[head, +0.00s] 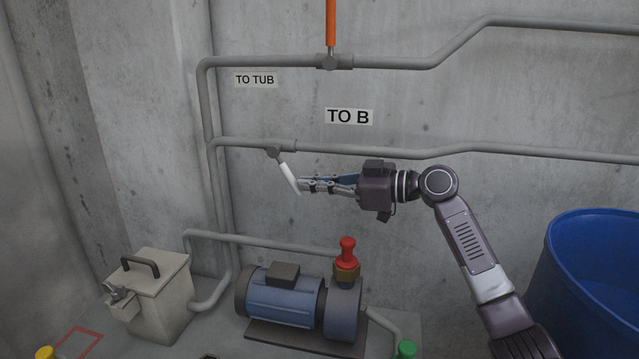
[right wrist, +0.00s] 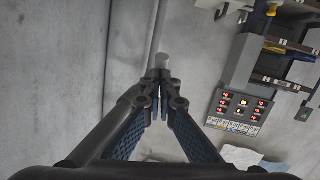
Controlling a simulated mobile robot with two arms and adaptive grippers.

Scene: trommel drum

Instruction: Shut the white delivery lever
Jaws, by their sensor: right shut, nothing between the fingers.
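The white delivery lever (head: 288,175) hangs from a grey valve (head: 273,152) on the lower pipe, near the "TO B" label (head: 348,117). It is tilted, with its free end down and to the right. My right gripper (head: 302,186) is shut and empty, its fingertips beside the lever's lower end. I cannot tell whether they touch it. My left gripper is not in view.
An orange lever (head: 331,24) stands upright on the upper pipe, by the "TO TUB" label (head: 255,80). Below are a blue pump (head: 285,297) with a red-topped fitting (head: 347,252) and a beige box (head: 158,290). A blue tub (head: 590,285) stands at the right.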

